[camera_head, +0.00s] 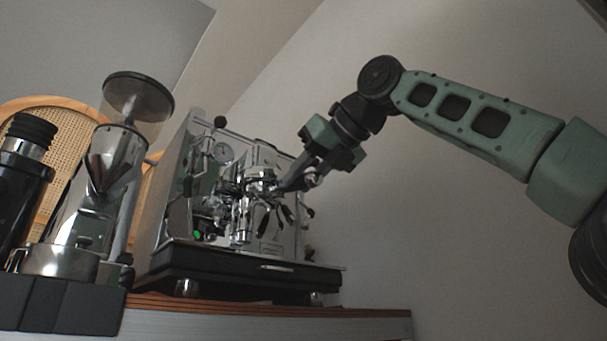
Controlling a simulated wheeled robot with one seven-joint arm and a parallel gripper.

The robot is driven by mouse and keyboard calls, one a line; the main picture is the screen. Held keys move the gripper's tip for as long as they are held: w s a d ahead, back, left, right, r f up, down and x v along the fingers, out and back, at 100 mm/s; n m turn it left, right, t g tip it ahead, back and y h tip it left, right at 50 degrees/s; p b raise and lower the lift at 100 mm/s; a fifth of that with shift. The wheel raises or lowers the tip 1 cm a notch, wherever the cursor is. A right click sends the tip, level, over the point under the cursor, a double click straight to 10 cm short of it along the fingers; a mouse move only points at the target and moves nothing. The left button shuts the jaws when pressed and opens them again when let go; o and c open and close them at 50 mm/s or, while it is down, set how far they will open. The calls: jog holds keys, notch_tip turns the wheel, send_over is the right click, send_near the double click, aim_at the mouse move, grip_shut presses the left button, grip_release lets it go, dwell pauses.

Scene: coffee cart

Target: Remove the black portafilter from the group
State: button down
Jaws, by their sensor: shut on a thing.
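The chrome espresso machine (172,225) stands on the cart, with its group (246,190) at the middle of its front. Several black handles hang below and beside the group. One of them (264,220) slants down just left of my gripper; I cannot tell for sure which is the black portafilter. My gripper (290,186) reaches in from the upper right, its fingers beside the group. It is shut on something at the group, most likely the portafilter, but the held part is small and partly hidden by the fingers.
A grinder with a clear hopper (139,97) and a black grinder (22,180) stand at the left. A dark knock box (62,303) sits in front of them. The cart top (370,313) has bare room right of the machine. A cane-backed chair (72,128) is behind.

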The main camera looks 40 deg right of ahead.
jog(key=shift+r+p, duration=0.3)
jog(key=shift+p, duration=0.2)
dwell(0.5)
jog(key=shift+s+a+m+h, duration=0.1)
jog(key=shift+a+m+h, duration=0.6)
jog(key=shift+h, duration=0.1)
jog(key=shift+a+m+h, duration=0.6)
jog(key=shift+a+h, duration=0.1)
jog(key=shift+a, duration=0.05)
jog(key=shift+w+a+f+m+g+h+p, duration=0.1)
jog(key=shift+w+a+m+g+h+p, duration=0.1)
jog(key=shift+a+m+h+p, duration=0.15)
jog(key=shift+w+a+m+g+h+p, duration=0.1)
jog(key=shift+a+m+g+h+p, duration=0.1)
jog(key=shift+a+m+h, duration=0.2)
